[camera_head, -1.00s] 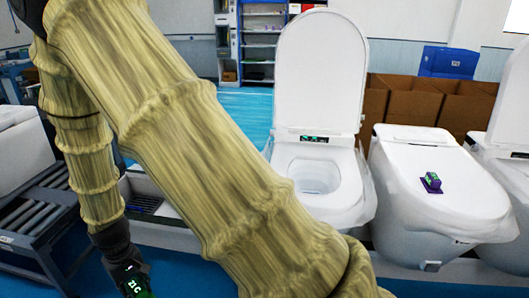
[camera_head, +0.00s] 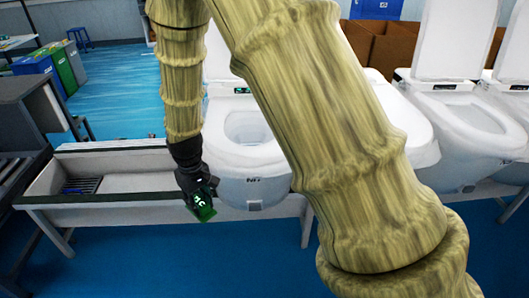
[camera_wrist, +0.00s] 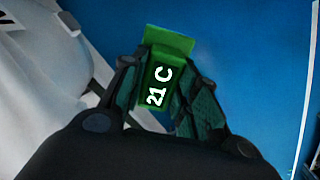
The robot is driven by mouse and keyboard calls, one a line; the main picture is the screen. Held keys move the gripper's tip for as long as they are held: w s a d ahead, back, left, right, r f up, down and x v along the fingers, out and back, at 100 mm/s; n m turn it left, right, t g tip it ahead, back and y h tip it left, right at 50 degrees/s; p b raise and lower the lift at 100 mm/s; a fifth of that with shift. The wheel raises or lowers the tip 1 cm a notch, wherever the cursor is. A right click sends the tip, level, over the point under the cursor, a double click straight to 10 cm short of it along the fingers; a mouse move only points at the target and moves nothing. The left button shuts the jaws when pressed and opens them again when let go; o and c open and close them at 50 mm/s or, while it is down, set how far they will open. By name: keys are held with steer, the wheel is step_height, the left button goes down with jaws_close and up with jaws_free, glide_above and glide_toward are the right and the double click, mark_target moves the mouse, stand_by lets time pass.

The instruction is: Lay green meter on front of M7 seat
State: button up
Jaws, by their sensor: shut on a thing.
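My gripper (camera_head: 196,190) is shut on the green meter (camera_head: 203,208), holding it in the air in front of a white toilet. In the wrist view, the meter (camera_wrist: 166,72) sits between the two fingers of my gripper (camera_wrist: 165,98), with a "21 C" readout facing the camera. The toilet's seat (camera_head: 285,157) is just right of the gripper and higher in the picture. A small label (camera_head: 253,180) on the toilet's front appears to read M7. My arm hides the seat's right edge and part of the raised lid (camera_head: 222,58).
A white trough bench (camera_head: 120,180) stands left of the toilet. A toilet with a closed lid (camera_head: 405,115) is to the right, partly behind my arm, and further toilets with raised lids (camera_head: 445,40) stand beyond it. Blue floor (camera_head: 130,260) in front is clear.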

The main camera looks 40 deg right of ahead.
steer(key=w+d+r+n+b, duration=0.35)
steer(key=d+r+n, duration=0.5)
steer(key=r, duration=0.45)
steer(key=shift+n, duration=0.55)
steer(key=d+p, duration=0.1)
steer(key=d, duration=0.3)
steer(key=w+d+f+p, duration=0.1)
steer(key=d, duration=0.4)
steer(key=w+d+p, duration=0.1)
steer(key=d, duration=0.4)
steer(key=shift+w+f, duration=0.25)
steer(key=shift+f, duration=0.1)
steer(key=shift+d+p, duration=0.4)
steer(key=shift+p, duration=0.05)
steer(key=shift+w+d+f, duration=0.1)
steer(key=shift+d+f, duration=0.05)
steer(key=shift+f, duration=0.1)
steer(key=shift+f+p, duration=0.7)
steer(key=shift+f, duration=0.85)
steer(key=shift+f, duration=0.15)
steer(key=o, duration=1.1)
